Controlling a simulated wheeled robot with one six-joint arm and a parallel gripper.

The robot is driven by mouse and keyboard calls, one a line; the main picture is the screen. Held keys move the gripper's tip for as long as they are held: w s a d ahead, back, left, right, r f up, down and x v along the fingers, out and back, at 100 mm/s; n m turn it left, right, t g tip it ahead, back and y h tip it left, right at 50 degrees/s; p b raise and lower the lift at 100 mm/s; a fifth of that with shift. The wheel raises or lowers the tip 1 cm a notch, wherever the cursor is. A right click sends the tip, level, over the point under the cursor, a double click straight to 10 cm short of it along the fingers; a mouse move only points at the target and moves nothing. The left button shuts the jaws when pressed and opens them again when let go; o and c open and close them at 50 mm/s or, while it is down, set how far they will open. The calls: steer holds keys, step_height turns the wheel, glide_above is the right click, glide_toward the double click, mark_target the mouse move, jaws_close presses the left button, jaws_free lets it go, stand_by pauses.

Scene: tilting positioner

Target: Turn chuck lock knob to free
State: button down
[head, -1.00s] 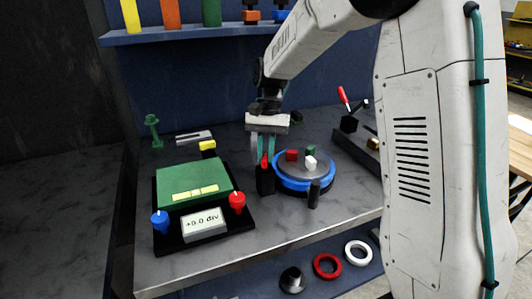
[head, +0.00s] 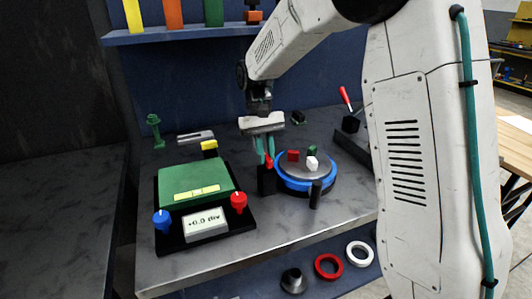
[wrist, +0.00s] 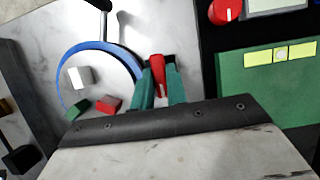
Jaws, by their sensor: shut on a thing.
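The chuck lock knob is a small red knob (head: 268,162) on a black post (head: 266,180), just left of the round chuck. It also shows in the wrist view as a red bar with a white mark (wrist: 157,68). My gripper (head: 265,157) points down over the post. Its two teal fingers are shut on the red knob, one on each side, as the wrist view (wrist: 159,80) shows. The fingers hide part of the knob. The chuck (head: 305,185) has a blue rim and a grey top bearing red, white and green blocks.
A green-topped control box (head: 190,180) with a blue knob (head: 161,218), a red knob (head: 238,200) and a display reading "+0.0 div" (head: 206,223) stands to the left. A black handle (head: 316,194) stands at the chuck's front. A red-handled lever (head: 346,97) is behind right.

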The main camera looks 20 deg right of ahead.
stand_by(0.3)
steer(key=c, duration=1.4)
jaws_free()
steer(key=v, duration=0.8)
steer(key=shift+f, duration=0.1)
